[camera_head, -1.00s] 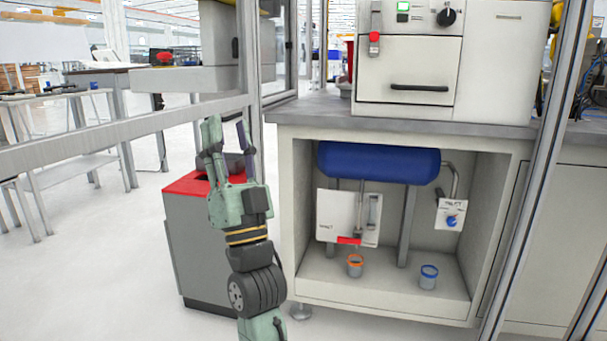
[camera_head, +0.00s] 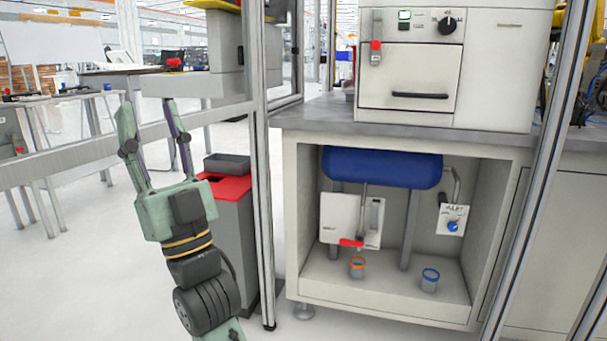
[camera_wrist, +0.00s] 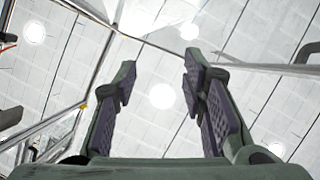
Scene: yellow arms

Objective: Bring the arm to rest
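My gripper (camera_head: 150,128) is raised at the left in the head view, with its fingers pointing up. The fingers are spread wide apart and nothing is between them. In the wrist view my gripper (camera_wrist: 160,95) is also open and empty, with only ceiling and lamps behind the gap. My arm comes up from the bottom edge of the head view, in front of the red-topped bin and left of the cabinet.
A grey bin with a red top (camera_head: 232,188) stands behind my arm. A metal frame post (camera_head: 263,200) rises just right of it. The open cabinet (camera_head: 300,215) holds a blue tank (camera_head: 382,168), an orange-rimmed cup (camera_head: 357,268) and a blue-rimmed cup (camera_head: 429,281).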

